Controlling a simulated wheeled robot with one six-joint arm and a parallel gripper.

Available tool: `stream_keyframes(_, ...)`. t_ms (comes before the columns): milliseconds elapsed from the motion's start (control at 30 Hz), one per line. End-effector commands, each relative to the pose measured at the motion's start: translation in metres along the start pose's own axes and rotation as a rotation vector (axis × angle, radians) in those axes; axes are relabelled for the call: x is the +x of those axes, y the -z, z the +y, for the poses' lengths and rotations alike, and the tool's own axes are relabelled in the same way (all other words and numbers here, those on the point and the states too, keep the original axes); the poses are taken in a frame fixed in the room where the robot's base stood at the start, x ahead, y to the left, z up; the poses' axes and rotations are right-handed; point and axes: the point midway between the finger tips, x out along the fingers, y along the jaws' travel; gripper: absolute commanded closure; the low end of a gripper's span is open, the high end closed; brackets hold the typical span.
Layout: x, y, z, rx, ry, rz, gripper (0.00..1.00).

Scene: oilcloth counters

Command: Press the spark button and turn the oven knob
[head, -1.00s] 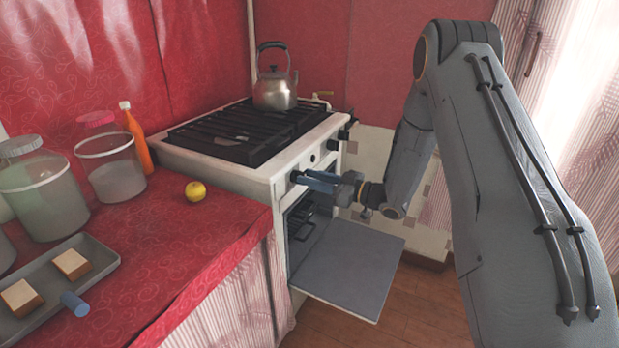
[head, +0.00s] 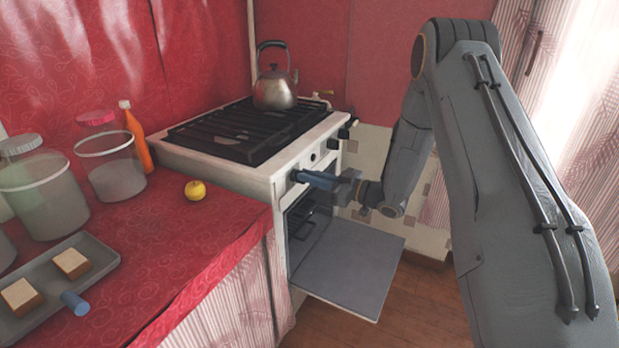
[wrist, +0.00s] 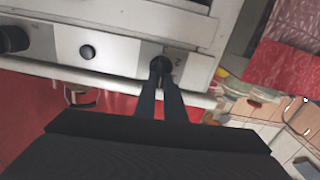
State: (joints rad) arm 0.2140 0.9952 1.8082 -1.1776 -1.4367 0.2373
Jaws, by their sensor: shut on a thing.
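The white stove (head: 225,172) has a front panel with black controls. My gripper (head: 299,176) is at the panel's left end in the head view, its fingers shut on a black knob (wrist: 162,63). The wrist view shows both fingertips (wrist: 161,76) against that knob, which they partly cover. Another, larger black knob (wrist: 12,39) is at the left edge of the wrist view.
The oven door (head: 345,265) hangs open below my gripper. A kettle (head: 274,88) stands on the back of the stove. The red counter (head: 190,245) at left holds a lemon (head: 195,190), jars, an orange bottle (head: 138,140) and a tray (head: 100,250) with bread.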

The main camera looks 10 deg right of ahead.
Motion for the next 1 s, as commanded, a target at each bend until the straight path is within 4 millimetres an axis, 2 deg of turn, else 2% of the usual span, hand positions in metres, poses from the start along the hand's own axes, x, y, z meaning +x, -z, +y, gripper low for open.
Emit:
stream_keyframes(267, 0.0001, -0.0003, -0.0022, -0.205, 0.0, 0.001, 1.0)
stream_keyframes(1000, 0.0001, -0.0056, -0.0092, -0.908, 0.0, 0.001, 1.0)
